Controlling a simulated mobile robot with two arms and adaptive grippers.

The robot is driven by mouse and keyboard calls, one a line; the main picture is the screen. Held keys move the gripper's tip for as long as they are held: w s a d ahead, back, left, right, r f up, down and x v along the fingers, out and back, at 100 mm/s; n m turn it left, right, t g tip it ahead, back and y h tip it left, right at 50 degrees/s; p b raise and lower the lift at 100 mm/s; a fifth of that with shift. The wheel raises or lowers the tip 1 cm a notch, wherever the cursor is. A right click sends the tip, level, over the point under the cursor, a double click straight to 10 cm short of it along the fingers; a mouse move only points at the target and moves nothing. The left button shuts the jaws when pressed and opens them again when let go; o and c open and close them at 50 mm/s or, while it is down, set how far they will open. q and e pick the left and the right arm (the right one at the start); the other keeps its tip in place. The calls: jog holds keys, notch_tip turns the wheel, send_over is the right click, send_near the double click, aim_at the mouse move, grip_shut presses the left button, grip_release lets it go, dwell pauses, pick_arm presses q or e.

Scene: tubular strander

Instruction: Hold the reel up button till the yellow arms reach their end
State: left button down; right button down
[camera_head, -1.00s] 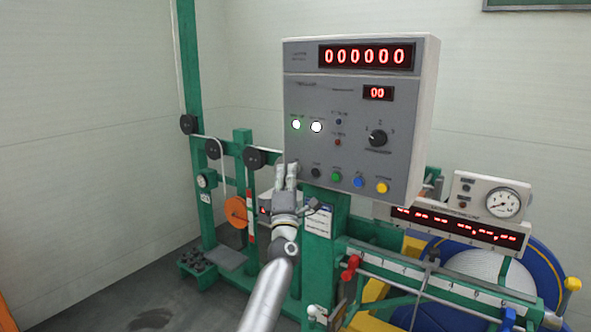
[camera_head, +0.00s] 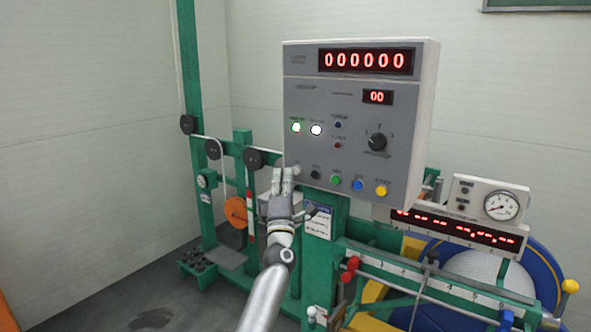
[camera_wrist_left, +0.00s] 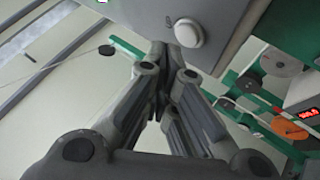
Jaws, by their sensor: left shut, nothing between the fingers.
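The grey control box (camera_head: 310,95) carries a bottom row of buttons: a pale one (camera_head: 296,169) at the left, then black (camera_head: 316,173), green (camera_head: 336,180), blue (camera_head: 358,185) and yellow (camera_head: 381,190). Labels are too blurred to tell which is reel up. My left gripper (camera_head: 282,173) is shut and empty, fingers pointing up by the box's lower left corner. In the left wrist view the fingertips (camera_wrist_left: 158,55) are beside a round white button (camera_wrist_left: 187,32); I cannot tell whether they touch. Yellow parts (camera_head: 372,308) show by the reel (camera_head: 480,270), partly hidden. My right gripper is out of view.
The green machine frame (camera_head: 243,185) with black pulleys (camera_head: 255,157) stands behind my left arm. A red-knobbed rail (camera_head: 430,275) and a gauge panel (camera_head: 490,200) are at lower right. Open floor (camera_head: 100,290) lies at the left.

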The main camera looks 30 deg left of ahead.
pick_arm(q)
jog(key=s+p, duration=0.3)
jog(key=s, duration=0.2)
jog(key=shift+a, duration=0.2)
dwell(0.3)
dwell(0.3)
